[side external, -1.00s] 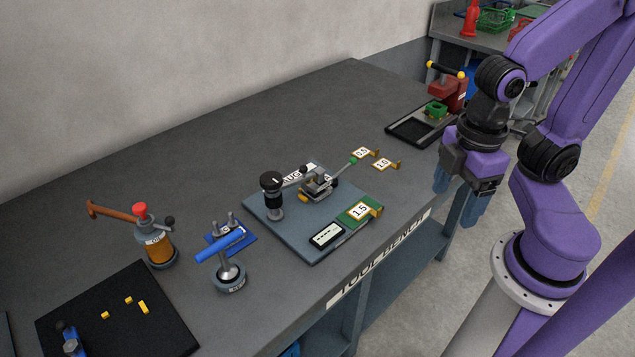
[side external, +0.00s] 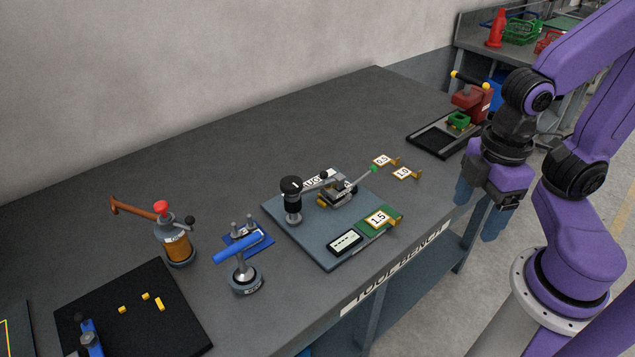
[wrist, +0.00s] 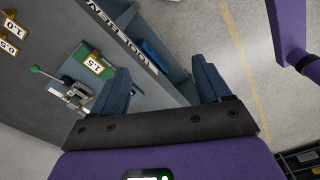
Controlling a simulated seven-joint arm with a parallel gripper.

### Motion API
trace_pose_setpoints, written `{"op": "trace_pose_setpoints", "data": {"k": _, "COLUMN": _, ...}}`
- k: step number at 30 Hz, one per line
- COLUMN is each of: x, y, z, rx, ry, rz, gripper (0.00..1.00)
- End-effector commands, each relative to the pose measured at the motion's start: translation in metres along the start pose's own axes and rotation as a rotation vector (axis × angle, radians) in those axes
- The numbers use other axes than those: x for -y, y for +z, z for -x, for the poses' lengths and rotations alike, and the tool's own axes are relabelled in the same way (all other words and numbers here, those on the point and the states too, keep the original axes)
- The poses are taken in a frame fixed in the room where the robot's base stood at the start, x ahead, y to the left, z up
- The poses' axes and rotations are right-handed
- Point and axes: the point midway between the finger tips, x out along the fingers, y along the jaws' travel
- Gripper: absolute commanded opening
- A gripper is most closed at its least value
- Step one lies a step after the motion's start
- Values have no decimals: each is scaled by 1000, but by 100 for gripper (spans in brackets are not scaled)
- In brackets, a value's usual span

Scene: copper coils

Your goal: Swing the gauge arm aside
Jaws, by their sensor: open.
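The gauge fixture is a blue-grey plate (side external: 282,228) on the bench, with a black-capped post (side external: 291,200) and a metal clamp block (side external: 338,192). The gauge arm, a thin lever with a green tip (side external: 374,168), points up and right from the block. In the wrist view the green tip (wrist: 35,69) shows at the left. My gripper (side external: 480,214) is open and empty, fingers down, to the right of the fixture and beyond the bench's front edge.
Tags 0.5 (side external: 381,160) and 1.0 (side external: 402,173) lie near the green tip. A red press (side external: 470,103) stands at the bench's far end. A blue-handled stand (side external: 246,279) is left of the plate.

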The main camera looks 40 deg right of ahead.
Motion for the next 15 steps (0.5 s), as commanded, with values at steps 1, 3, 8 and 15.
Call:
{"op": "trace_pose_setpoints", "data": {"k": 1, "x": 0, "y": 0, "z": 0, "rx": 0, "ry": 0, "rz": 0, "gripper": 77}}
{"op": "trace_pose_setpoints", "data": {"k": 3, "x": 0, "y": 0, "z": 0, "rx": 0, "ry": 0, "rz": 0, "gripper": 77}}
{"op": "trace_pose_setpoints", "data": {"k": 8, "x": 0, "y": 0, "z": 0, "rx": 0, "ry": 0, "rz": -1, "gripper": 60}}
{"op": "trace_pose_setpoints", "data": {"k": 15, "x": -22, "y": -41, "z": 16, "rx": 12, "ry": 20, "rz": -106, "gripper": 46}}
